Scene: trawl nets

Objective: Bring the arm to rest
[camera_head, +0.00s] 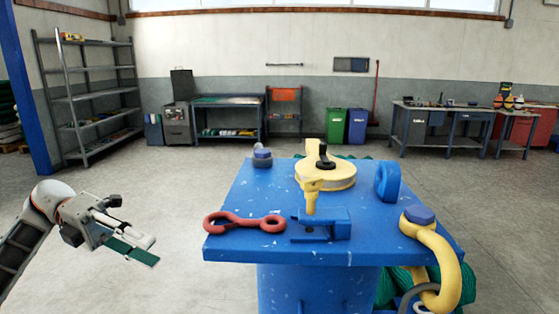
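My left arm comes in from the left edge, and my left gripper (146,248) hangs over the bare floor, left of the blue table and apart from it. A white part and a flat dark-green part show at its end. I cannot tell whether the green part belongs to the gripper, nor whether the fingers are open or shut. My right arm and gripper are not in view.
The blue table (235,253) carries a red link (245,223), a yellow block (326,178), a blue clamp (325,226), a blue ring (387,182) and a grey-blue shackle (262,157). Floor between gripper and table is free.

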